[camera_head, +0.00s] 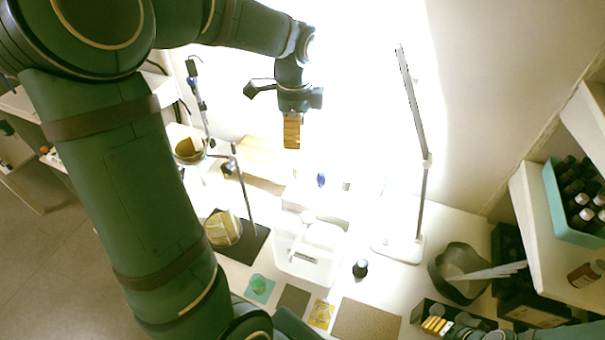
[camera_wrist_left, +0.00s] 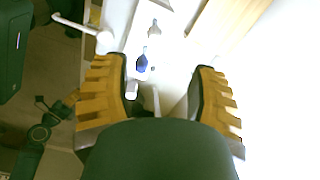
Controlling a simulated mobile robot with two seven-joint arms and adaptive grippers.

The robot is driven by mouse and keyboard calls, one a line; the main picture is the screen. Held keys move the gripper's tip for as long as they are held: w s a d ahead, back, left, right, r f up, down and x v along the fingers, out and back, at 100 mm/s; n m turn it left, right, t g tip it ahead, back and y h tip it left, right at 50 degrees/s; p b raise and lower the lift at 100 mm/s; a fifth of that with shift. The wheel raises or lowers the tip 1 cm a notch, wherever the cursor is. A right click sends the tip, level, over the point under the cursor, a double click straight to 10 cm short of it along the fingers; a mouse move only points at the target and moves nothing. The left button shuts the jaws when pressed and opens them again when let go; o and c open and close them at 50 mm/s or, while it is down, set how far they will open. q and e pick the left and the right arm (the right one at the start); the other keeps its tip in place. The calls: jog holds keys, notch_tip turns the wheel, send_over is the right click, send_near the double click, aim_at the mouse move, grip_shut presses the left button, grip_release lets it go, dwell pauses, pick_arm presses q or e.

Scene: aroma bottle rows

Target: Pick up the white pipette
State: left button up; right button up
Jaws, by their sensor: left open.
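A slim white item with a rounded top (camera_head: 306,219), which looks like the white pipette, leans in a translucent white bin (camera_head: 298,266) at the middle of the table. Glare makes its outline hard to read. My left gripper (camera_head: 291,143) is in the air above the back of the table, up and left of the bin, apart from it. In the left wrist view its yellow fingers (camera_wrist_left: 162,108) are spread with nothing between them. Yellow fingers of my right gripper (camera_head: 437,325) show at the bottom right; their opening is unclear.
A white lamp (camera_head: 408,249) stands right of the bin, with a small dark bottle (camera_head: 360,268) between. A grey bowl (camera_head: 457,290) holds long white sticks. A magnifier stand (camera_head: 240,180) is at left. A blue-topped item (camera_head: 320,180) stands behind the bin.

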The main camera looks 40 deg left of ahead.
aim_at(297, 166)
pick_arm(q)
jog(key=f, duration=0.7)
jog(key=shift+s+d+f, duration=0.15)
jog(key=shift+s+f, duration=0.05)
jog(key=shift+f, duration=0.15)
jog(key=shift+s+d+f, duration=0.1)
jog(key=shift+f, duration=0.4)
notch_tip(297, 166, down, 4)
jog(key=shift+d+f+b, duration=0.15)
jog(key=shift+b, duration=0.15)
jog(key=c, duration=0.8)
